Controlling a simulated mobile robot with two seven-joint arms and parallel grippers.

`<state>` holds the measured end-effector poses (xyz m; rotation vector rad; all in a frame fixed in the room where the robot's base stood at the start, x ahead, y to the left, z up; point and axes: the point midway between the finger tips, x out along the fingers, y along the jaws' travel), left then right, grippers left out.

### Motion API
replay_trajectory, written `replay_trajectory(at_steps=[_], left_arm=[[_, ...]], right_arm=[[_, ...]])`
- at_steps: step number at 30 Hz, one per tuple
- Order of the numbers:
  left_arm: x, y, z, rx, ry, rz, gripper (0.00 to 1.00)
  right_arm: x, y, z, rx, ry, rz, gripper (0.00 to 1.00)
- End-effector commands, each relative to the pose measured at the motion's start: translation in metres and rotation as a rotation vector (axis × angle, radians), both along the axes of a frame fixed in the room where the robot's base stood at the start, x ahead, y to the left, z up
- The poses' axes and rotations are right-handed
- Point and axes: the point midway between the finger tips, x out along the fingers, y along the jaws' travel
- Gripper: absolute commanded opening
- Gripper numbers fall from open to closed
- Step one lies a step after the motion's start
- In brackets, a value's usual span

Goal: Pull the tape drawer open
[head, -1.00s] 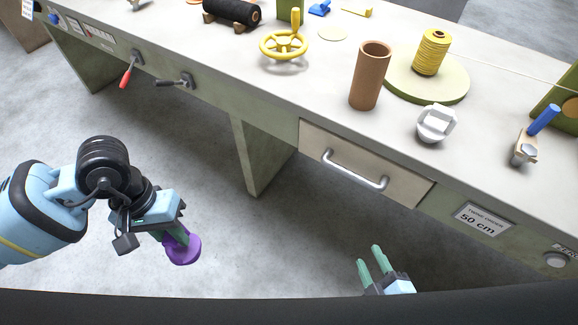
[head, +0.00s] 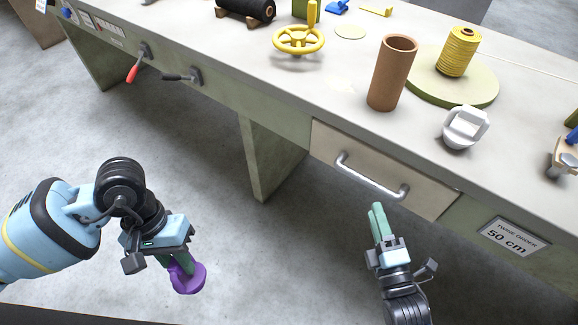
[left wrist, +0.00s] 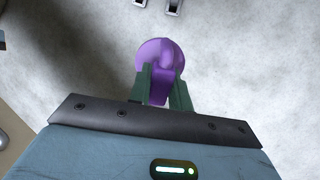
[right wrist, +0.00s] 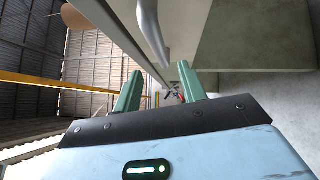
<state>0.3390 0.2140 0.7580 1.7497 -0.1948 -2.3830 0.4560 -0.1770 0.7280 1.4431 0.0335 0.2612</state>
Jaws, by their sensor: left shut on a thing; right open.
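The tape drawer (head: 338,145) is a pale panel in the bench front and looks closed. Its silver bar handle (head: 372,182) runs across the front, and a metal bar in the right wrist view (right wrist: 152,35) looks like this handle. My right gripper (head: 377,207) is open and empty, just below and in front of the handle, apart from it in the head view. My left gripper (head: 184,264) is shut on a purple thing with a round flange (head: 188,279), held over the floor at left. The purple thing also shows in the left wrist view (left wrist: 160,58).
The bench top (head: 330,75) carries a brown tube (head: 392,75), a yellow spool (head: 458,52) on a round green base, a white device (head: 465,128) and a yellow handwheel (head: 298,40). A red lever (head: 133,72) and dark lever (head: 180,77) stick out from the bench front.

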Motion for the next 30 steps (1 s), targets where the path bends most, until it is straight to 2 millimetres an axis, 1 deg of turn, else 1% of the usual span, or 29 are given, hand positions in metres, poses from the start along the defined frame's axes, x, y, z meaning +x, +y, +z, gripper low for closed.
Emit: replay_trajectory(at_steps=[1,9,15,21,29,30], left_arm=[[0.000,0.000,0.001,0.000,-0.001,0.000,0.00],[0.001,0.000,0.004,0.000,-0.003,0.000,0.00],[0.001,0.000,0.004,0.000,-0.004,0.000,0.00],[0.001,0.000,0.004,0.000,-0.004,0.000,0.00],[0.001,0.000,0.004,0.000,-0.004,0.000,0.00],[0.001,0.000,0.004,0.000,-0.004,0.000,0.00]], right_arm=[[0.010,0.002,0.003,0.001,-0.005,0.001,0.41],[0.058,0.012,0.009,0.001,-0.002,-0.001,0.41],[0.082,0.017,0.012,0.001,-0.001,0.000,0.41],[0.092,0.019,0.013,0.002,0.000,0.000,0.41],[0.092,0.019,0.013,0.001,0.001,0.000,0.41],[0.092,0.019,0.013,0.001,0.001,0.000,0.36]])
